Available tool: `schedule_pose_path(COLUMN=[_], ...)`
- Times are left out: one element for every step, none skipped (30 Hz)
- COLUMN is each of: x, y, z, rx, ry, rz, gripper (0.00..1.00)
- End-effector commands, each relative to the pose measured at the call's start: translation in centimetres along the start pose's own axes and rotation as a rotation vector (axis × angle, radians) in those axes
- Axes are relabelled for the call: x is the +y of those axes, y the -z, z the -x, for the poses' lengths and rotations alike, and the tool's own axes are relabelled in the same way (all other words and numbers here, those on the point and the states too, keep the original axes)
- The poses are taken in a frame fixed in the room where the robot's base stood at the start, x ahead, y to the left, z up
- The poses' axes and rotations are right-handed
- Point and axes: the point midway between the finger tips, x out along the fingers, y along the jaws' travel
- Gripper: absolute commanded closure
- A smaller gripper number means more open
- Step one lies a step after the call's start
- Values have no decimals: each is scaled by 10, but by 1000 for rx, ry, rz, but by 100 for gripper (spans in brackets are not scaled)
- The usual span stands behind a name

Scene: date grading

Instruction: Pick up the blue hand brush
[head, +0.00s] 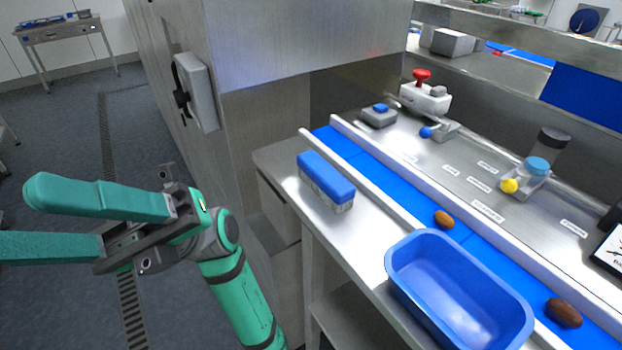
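The blue hand brush (326,178) lies on the near metal ledge beside the conveyor. It has a blue block on top and pale bristles underneath, facing down. My gripper (18,222) is at the left of the view, well apart from the brush, over the floor. Its two green fingers point left, away from the brush, with a clear gap between them. The gripper is open and nothing shows between the fingers. The tip of the lower finger is cut off by the picture's edge.
A blue tub (458,290) stands on the ledge to the brush's right. Brown dates (444,219) lie on the blue belt behind white rails. A tall metal cabinet (290,35) stands behind and left of the brush. Bare ledge surrounds the brush.

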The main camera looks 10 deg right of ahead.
Motion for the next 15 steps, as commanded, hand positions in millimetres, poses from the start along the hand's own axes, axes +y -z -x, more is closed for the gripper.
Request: schedule_pose_path(x=[0, -1, -3, -4, -5, -7, -8, -9, -11, -12, -13, -15, -16, -17, -19], y=[1, 2, 5, 6, 8, 10, 11, 13, 16, 18, 20, 23, 24, 26, 29], z=[-12, -19, -27, -34, -40, -48, -54, -60, -67, -72, -78, -84, -89, -94, -100], rx=[50, 77, 114, 141, 168, 205, 231, 258, 294, 320, 346, 381, 405, 431, 465], ry=[24, 38, 58, 72, 87, 106, 120, 136, 157, 174, 190, 213, 230, 248, 272], rz=[5, 7, 11, 13, 14, 16, 17, 19, 22, 26, 29, 33, 36, 40, 44], gripper=[44, 44, 44, 44, 44, 44, 44, 44, 44, 44, 44, 44, 44, 44, 44])
